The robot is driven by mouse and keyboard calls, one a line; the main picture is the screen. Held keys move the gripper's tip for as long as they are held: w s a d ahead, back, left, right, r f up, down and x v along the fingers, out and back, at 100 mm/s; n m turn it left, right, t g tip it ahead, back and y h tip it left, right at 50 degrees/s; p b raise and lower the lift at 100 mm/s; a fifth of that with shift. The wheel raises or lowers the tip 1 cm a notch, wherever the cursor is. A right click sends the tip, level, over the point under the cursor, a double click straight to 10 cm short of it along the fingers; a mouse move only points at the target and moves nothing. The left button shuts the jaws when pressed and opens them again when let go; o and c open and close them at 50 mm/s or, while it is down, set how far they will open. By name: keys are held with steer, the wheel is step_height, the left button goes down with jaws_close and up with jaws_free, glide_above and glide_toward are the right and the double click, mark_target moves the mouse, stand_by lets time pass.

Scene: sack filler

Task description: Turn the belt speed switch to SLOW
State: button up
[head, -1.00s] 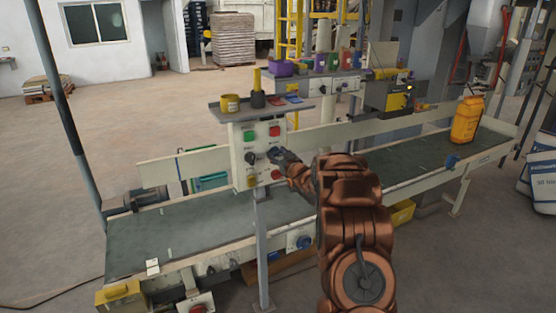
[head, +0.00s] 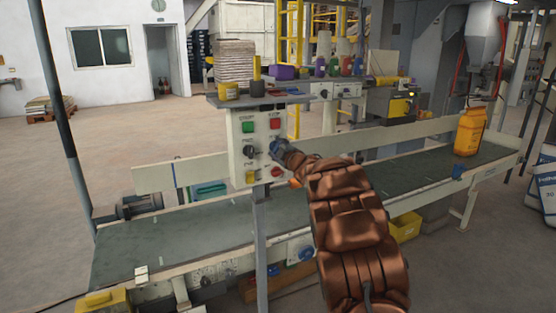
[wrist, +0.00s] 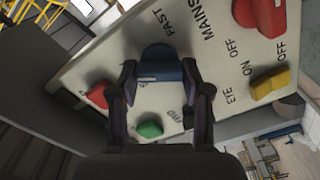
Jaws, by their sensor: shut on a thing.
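The control panel (head: 262,178) stands on a post in front of the belt (head: 205,232). It has coloured buttons and knobs. The belt speed switch is a blue knob (wrist: 162,68) with a pale mark, beside the word FAST in the wrist view. My gripper (wrist: 160,90) is shut on this knob, one finger on each side. In the head view my gripper (head: 281,148) is at the panel's right side and covers most of the knob. The knob's lower part and some lettering below it are hidden or too blurred to read.
Close around the knob are a green button (wrist: 149,127), a red one (wrist: 97,95) and a yellow knob (wrist: 270,83). A shelf (head: 255,100) with small containers sits atop the panel.

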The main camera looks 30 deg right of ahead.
steer(key=n+b, duration=0.2)
steer(key=shift+f+n, duration=0.3)
steer(key=shift+n, duration=0.1)
steer(key=shift+r+n+b, duration=0.1)
steer(key=shift+n+b, duration=1.4)
steer(key=shift+n, duration=0.1)
steer(key=o, duration=1.2)
steer(key=shift+r, duration=0.1)
steer(key=shift+c, duration=0.2)
steer(key=shift+s, duration=0.1)
steer(key=s+a, duration=0.1)
steer(key=s, duration=1)
steer(key=shift+s, duration=0.4)
